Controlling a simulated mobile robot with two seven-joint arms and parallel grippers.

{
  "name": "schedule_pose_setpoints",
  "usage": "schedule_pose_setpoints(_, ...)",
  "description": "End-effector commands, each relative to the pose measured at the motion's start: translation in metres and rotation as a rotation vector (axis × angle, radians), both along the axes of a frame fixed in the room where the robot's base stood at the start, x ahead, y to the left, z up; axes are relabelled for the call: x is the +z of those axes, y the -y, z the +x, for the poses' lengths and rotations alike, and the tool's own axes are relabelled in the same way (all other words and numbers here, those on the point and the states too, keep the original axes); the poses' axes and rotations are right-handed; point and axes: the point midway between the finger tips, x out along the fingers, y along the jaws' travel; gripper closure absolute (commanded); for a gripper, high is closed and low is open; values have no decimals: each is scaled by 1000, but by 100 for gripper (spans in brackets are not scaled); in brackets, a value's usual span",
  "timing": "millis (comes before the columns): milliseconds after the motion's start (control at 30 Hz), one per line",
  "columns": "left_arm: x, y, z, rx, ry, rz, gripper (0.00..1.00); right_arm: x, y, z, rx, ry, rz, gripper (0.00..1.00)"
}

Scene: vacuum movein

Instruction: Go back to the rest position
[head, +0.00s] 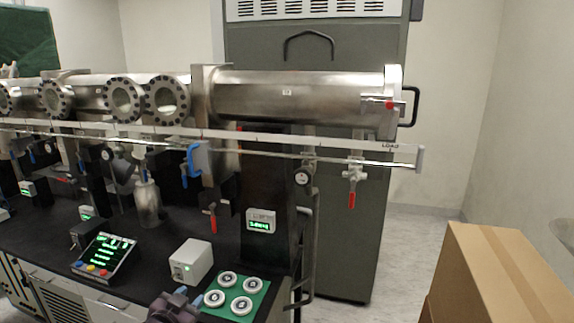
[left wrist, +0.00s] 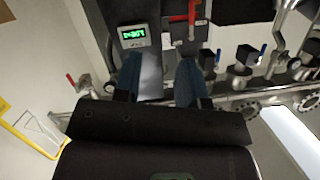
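My left gripper (head: 177,303) shows at the bottom edge of the head view, in front of the bench and left of a green mat (head: 257,297) with several round white-rimmed pieces. In the left wrist view its two blue fingers (left wrist: 160,82) are apart with nothing seen between them. Past the fingers, the wrist view shows a small green-lit display (left wrist: 133,37) and a red valve handle (left wrist: 191,12). My right gripper is in neither view.
A steel vacuum tube (head: 300,95) with a rail below runs above the black bench. A white box (head: 191,261) and a control panel (head: 105,257) stand on the bench. A grey cabinet (head: 350,230) stands behind. A cardboard box (head: 495,280) is at the lower right; floor shows between.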

Motion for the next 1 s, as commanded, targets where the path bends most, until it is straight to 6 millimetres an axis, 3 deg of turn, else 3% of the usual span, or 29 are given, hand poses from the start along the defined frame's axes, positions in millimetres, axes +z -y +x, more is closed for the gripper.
schedule_pose_setpoints(33,-13,-1,-19,8,-1,-19,62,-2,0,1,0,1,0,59)
schedule_pose_setpoints(333,-69,-17,-122,97,-40,-102,62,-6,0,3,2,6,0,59)
schedule_pose_setpoints(700,-154,-42,-254,259,-251,-164,62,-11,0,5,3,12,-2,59)
schedule_pose_setpoints(833,-170,-45,-280,282,-300,-168,62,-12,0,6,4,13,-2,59)
schedule_pose_setpoints(1000,-175,-46,-290,290,-319,-166,62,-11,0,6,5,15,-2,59)
